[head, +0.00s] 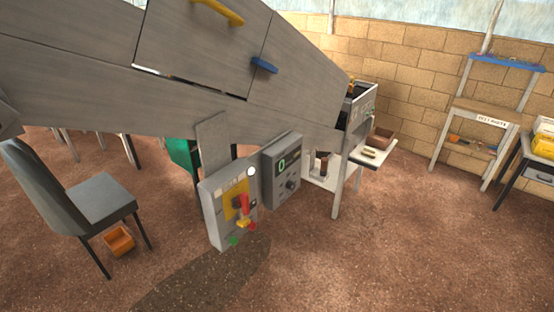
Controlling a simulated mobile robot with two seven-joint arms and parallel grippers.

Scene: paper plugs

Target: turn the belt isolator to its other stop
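A grey control box (215,222) stands below a large sloping grey machine casing. On its front is a yellow plate with a red handle (244,203), which looks like the belt isolator. The handle looks roughly upright, but it is too small to tell which stop it is at. A small yellow part (243,223) shows at the handle's lower end. A green button (232,240) and a red button (253,226) are below, and a pale round lamp (251,171) is at the top. Neither of my grippers is in view.
A second grey box (282,170) with a green display and a dial is just right of the control box. The sloping casing (80,90) overhangs both. A dark chair (85,200) and an orange bin (118,240) are at left. The floor in front is open, with a dark patch.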

